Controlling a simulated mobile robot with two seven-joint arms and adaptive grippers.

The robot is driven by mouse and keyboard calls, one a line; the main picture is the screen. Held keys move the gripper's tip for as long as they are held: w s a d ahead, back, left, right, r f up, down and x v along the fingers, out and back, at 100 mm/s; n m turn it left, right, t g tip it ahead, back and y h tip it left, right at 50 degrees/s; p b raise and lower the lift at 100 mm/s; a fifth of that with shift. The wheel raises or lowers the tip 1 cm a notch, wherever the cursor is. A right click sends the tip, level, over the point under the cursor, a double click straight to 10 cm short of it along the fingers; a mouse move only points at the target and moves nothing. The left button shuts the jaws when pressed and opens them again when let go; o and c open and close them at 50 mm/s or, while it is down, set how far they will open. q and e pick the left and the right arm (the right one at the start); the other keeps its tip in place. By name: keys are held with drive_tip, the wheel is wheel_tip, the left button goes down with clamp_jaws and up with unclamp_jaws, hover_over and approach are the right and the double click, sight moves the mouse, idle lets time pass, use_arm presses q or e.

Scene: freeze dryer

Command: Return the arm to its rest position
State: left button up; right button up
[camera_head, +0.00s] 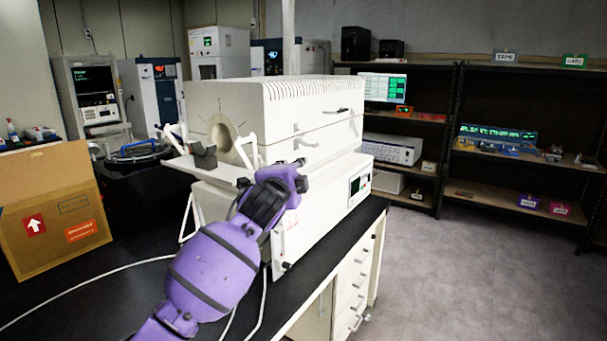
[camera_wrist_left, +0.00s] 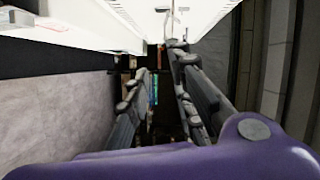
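My left arm, purple with dark bands (camera_head: 212,268), reaches up from the bottom of the head view. Its wrist end is in front of the lower body of a white tube furnace-like machine (camera_head: 310,135); I cannot tell whether it touches. In the left wrist view my left gripper (camera_wrist_left: 160,62) has its two dark fingers apart, with a gap between them and nothing visibly held. The white machine shows along the top of that view. In the head view the fingers are mostly hidden by the wrist. My right gripper is not in view.
The machine stands on a black-topped bench (camera_head: 85,290) with white drawers (camera_head: 350,287). A cardboard box (camera_head: 52,215) is at left. A white cable crosses the bench. Dark shelves (camera_head: 530,140) hold instruments at right. Grey floor (camera_head: 470,265) is clear there.

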use_arm(q)
wheel_tip(320, 180, up, 3)
drive_tip(key=s+d+n+h, duration=0.2)
drive_tip(key=s, duration=0.1)
drive_tip(key=s+a+f+n+g, duration=0.1)
drive_tip(key=s+a+f+n, duration=0.2)
drive_tip(key=s+f, duration=0.55)
drive_tip(key=s+a+f+n+y+p, duration=0.15)
drive_tip(key=s+f+n, duration=0.25)
drive_tip(key=f, duration=1)
drive_tip(key=s+a+f+n+g+b, duration=0.1)
drive_tip(key=s+a+f+n, duration=0.4)
drive_tip(key=f, duration=0.6)
drive_tip(key=s+a+f+n+g+y, duration=0.1)
drive_tip(key=s+a+f+g, duration=0.1)
drive_tip(key=s+f, duration=0.5)
drive_tip(key=s+a+f+n+g+y, duration=0.1)
drive_tip(key=s+a+f, duration=0.3)
drive_tip(key=s, duration=1.5)
drive_tip(key=s+a+f+n+g+y+p, duration=0.1)
drive_tip(key=s+a+f+g, duration=0.2)
drive_tip(key=s+f, duration=0.9)
drive_tip(key=shift+s+a+n, duration=0.15)
drive_tip(key=shift+s+n, duration=0.25)
drive_tip(key=shift+s, duration=0.35)
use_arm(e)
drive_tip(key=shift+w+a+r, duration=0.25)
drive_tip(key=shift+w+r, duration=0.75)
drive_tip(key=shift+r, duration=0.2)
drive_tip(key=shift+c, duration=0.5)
